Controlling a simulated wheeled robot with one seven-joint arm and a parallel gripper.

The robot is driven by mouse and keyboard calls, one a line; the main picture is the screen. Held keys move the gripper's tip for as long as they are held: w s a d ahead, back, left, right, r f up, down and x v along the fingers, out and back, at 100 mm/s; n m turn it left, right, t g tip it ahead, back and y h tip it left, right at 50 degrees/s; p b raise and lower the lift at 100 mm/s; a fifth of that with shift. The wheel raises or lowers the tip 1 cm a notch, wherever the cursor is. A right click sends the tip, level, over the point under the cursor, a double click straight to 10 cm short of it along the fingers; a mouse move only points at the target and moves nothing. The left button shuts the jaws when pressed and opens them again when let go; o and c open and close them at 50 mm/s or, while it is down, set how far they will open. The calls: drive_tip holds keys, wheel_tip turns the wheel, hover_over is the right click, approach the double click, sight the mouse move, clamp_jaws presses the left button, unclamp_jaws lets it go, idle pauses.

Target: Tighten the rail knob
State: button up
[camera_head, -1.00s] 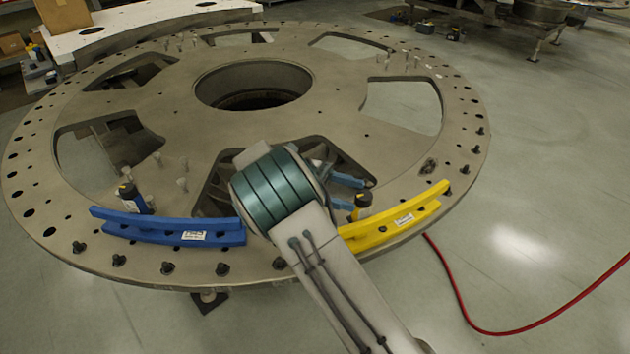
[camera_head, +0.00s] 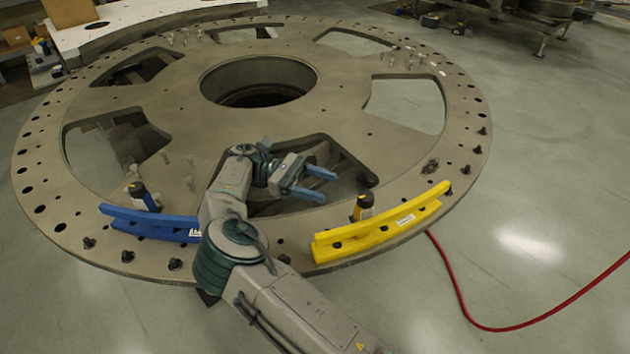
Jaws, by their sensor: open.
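A yellow rail (camera_head: 380,232) lies along the front right rim of the turret plate (camera_head: 310,115). A dark knob with a yellow band (camera_head: 362,207) stands upright just behind the yellow rail. A blue rail (camera_head: 150,224) lies along the front left rim, its right end hidden by my arm. A similar dark knob (camera_head: 141,195) stands behind it. My gripper (camera_head: 324,184) has blue fingers, held apart and empty. It is above the plate's front opening, to the left of and a little behind the right knob, not touching it.
Black bolts stand along the plate's rim. A red hose (camera_head: 462,290) curves over the floor at right. Boxes (camera_head: 68,12) and a white table (camera_head: 150,18) are at the back left. The floor at right is mostly clear.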

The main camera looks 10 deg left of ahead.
drive_tip(key=shift+a, duration=0.4)
idle(0.5)
